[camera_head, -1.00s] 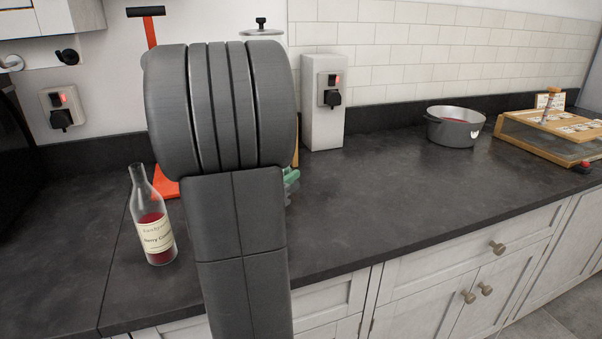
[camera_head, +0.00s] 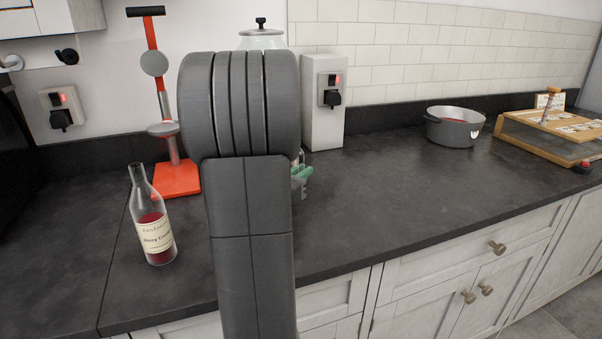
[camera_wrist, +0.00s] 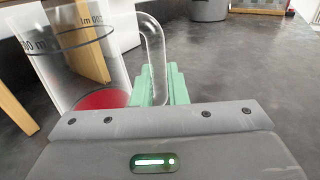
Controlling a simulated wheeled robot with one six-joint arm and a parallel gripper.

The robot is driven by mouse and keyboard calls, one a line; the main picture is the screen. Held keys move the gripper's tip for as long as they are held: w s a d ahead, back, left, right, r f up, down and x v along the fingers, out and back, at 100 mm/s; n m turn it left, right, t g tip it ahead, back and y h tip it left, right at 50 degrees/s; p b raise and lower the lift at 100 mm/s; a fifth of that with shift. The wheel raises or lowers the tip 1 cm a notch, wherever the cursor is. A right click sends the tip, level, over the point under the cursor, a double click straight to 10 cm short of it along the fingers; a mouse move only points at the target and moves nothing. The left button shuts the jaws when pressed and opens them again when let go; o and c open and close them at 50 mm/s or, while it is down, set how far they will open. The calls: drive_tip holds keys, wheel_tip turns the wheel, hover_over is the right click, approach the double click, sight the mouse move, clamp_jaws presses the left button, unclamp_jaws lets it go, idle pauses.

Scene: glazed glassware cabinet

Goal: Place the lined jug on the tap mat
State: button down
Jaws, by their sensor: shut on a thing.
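The lined jug (camera_wrist: 75,60) is clear glass with dark printed volume lines, and shows at the left of the wrist view with a little red at its bottom. My gripper (camera_wrist: 158,90) has green fingers shut on the jug's curved glass handle (camera_wrist: 152,45). In the head view my arm hides most of the jug. Only the green finger ends of my gripper (camera_head: 302,173) and a bit of glass show at its right side, over the counter. I cannot tell whether the jug touches the counter. I cannot make out the tap mat in either view.
A bottle (camera_head: 155,230) with red liquid stands left of my arm. An orange-based stand (camera_head: 176,180) is behind it. A lidded glass vessel (camera_head: 261,38) stands behind my arm. Wooden legs (camera_wrist: 14,112) show near the jug. A grey pot (camera_head: 453,127) stands right; the middle counter is clear.

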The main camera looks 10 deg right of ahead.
drive_tip(key=shift+f, duration=0.2)
drive_tip(key=c, duration=1.4)
unclamp_jaws()
drive_tip(key=shift+c, duration=0.2)
drive_tip(key=shift+r, duration=0.1)
drive_tip(key=shift+r, duration=0.1)
drive_tip(key=shift+s+a, duration=0.15)
drive_tip(key=shift+a, duration=0.05)
drive_tip(key=v, duration=1.1)
drive_tip(key=shift+s+a, duration=0.15)
drive_tip(key=shift+s, duration=0.05)
